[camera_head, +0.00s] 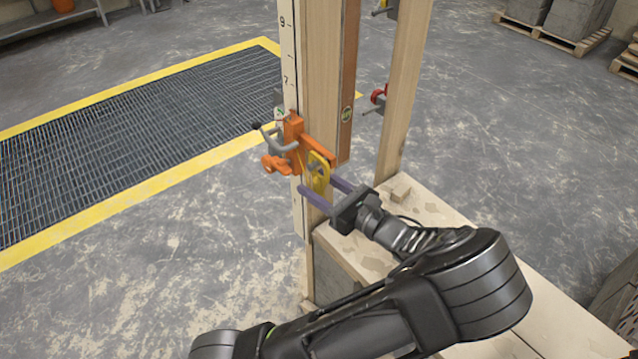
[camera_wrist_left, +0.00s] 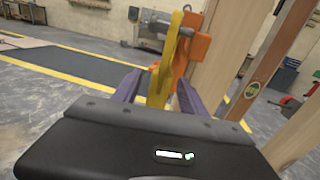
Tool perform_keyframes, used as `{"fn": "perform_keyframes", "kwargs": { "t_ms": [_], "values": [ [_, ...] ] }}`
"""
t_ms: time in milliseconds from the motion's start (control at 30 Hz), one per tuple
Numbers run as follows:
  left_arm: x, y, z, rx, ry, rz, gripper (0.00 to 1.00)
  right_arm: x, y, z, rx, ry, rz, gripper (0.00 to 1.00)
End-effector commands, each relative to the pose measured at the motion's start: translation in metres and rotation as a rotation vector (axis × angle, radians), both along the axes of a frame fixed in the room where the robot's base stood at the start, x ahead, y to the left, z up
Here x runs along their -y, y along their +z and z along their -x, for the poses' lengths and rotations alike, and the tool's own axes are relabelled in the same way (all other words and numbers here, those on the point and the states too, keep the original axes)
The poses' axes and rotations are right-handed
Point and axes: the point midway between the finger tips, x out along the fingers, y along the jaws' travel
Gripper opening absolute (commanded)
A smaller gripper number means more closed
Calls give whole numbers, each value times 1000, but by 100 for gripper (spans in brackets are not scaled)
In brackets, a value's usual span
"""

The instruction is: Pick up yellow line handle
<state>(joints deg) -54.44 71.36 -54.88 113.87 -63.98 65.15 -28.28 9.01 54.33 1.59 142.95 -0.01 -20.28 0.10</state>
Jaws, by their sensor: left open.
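The yellow line handle (camera_head: 319,172) hangs at the orange clamp (camera_head: 296,140) on the upright wooden post (camera_head: 315,60). My left gripper (camera_head: 321,190) is open, with its two purple fingers pointing at the handle. In the left wrist view the yellow handle (camera_wrist_left: 170,62) stands upright between my open fingers (camera_wrist_left: 158,88), with the orange clamp (camera_wrist_left: 190,70) just behind it and to the right. I cannot tell whether the fingers touch the handle. The lower part of the handle is hidden behind the gripper body in the wrist view. My right gripper does not show.
A second wooden post (camera_head: 404,90) stands to the right, with a red clamp (camera_head: 378,95) beside it. A brown spirit level (camera_head: 346,120) is fixed along the first post. A wooden bench top (camera_head: 425,205) lies below. A floor grate (camera_head: 140,135) and open floor lie to the left.

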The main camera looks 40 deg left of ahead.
Motion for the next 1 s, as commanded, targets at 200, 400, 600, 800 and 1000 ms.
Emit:
{"fn": "perform_keyframes", "kwargs": {
  "t_ms": [200,400,600,800,1000],
  "values": [
    [0,0,0,-1,0,0,50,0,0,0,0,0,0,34],
    [0,0,0,-1,0,0,50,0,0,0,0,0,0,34],
    [0,0,0,-1,0,0,43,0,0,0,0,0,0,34],
    [0,0,0,-1,0,0,26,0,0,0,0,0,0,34],
    [0,0,0,-1,0,0,10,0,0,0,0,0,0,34]
  ]
}}
